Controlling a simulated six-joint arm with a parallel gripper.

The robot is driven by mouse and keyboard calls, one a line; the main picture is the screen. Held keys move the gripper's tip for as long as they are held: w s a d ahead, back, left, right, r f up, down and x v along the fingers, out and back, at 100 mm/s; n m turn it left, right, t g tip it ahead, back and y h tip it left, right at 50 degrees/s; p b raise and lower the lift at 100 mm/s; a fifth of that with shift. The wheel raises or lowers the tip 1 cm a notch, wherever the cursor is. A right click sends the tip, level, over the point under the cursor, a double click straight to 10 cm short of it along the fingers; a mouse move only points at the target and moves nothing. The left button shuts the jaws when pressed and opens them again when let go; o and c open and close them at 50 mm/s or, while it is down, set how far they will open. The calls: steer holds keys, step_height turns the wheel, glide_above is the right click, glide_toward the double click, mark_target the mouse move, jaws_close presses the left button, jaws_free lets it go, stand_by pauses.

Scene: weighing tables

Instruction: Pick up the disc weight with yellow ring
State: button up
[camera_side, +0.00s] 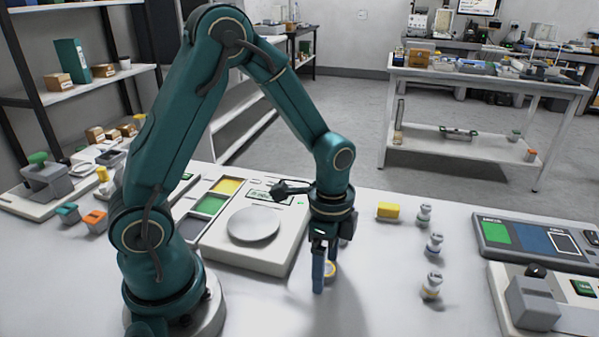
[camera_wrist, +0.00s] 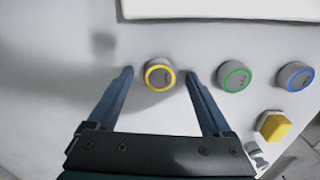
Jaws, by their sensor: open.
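The disc weight with the yellow ring (camera_wrist: 160,75) is a grey round disc on the white table, upper middle of the wrist view. In the side view it (camera_side: 331,268) is partly hidden behind a blue finger. My gripper (camera_wrist: 159,73) is open and points down at the table. In the wrist view its fingertips appear on either side of the disc, with gaps on both sides. I cannot tell exactly how far the tips are above the table. Nothing is held.
In the wrist view, a green-ringed disc (camera_wrist: 233,76), a blue-ringed disc (camera_wrist: 296,76) and a yellow block (camera_wrist: 273,125) lie to the right. The scale (camera_side: 253,224) stands left of my gripper in the side view. Several knobbed weights (camera_side: 435,243) stand right.

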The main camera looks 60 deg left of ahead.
jaws_close()
steer(key=shift+r, duration=0.1)
